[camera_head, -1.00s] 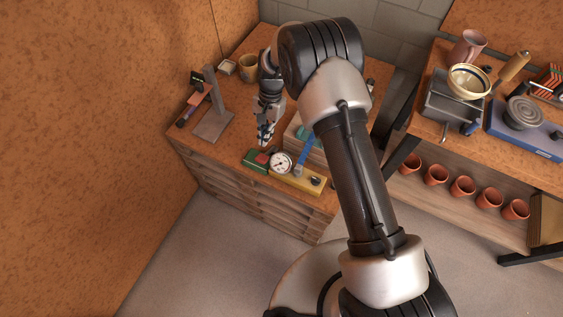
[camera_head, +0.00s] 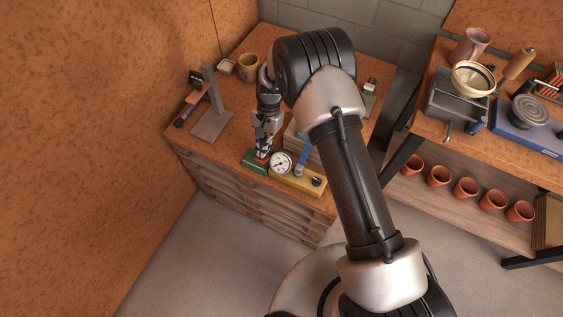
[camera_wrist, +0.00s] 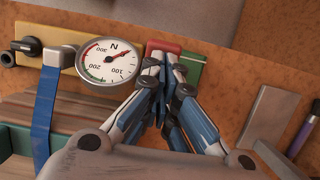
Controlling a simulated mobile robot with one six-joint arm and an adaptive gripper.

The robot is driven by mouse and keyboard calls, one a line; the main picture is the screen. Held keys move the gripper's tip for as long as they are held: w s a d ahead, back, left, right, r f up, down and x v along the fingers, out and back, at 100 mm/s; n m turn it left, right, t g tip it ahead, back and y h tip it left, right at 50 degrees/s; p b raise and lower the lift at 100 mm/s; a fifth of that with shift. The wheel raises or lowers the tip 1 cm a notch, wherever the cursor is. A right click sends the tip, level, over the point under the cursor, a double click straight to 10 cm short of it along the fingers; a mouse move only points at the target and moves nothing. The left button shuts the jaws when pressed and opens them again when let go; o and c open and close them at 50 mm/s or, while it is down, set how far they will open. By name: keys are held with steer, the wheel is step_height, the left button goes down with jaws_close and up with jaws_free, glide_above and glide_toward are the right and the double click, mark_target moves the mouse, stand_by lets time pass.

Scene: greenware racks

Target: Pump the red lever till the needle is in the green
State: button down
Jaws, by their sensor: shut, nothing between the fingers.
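A red lever or pad (camera_wrist: 163,46) sits on a green base (camera_wrist: 190,66), which also shows in the head view (camera_head: 250,162). My gripper (camera_wrist: 164,62) is shut and empty, with its fingertips at the red part, partly covering it; I cannot tell whether they touch. Beside it is a round white gauge (camera_wrist: 110,61), also in the head view (camera_head: 281,162). In the wrist view its dark needle points to the upper right, near the N.
A yellow base (camera_head: 311,182) with a blue handle (camera_head: 304,153) stands right of the gauge. A grey stand (camera_head: 212,121) and a brown cup (camera_head: 249,66) are farther back on the wooden bench. A second bench with pots is at the right.

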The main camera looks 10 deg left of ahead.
mark_target(263, 160)
steer(key=shift+f, duration=0.15)
steer(key=shift+b+x, duration=1.75)
steer(key=shift+x, duration=1.1)
steer(key=shift+p+v, duration=1.45)
steer(key=shift+v, duration=1.6)
steer(key=shift+s, duration=0.1)
steer(key=shift+f, duration=0.1)
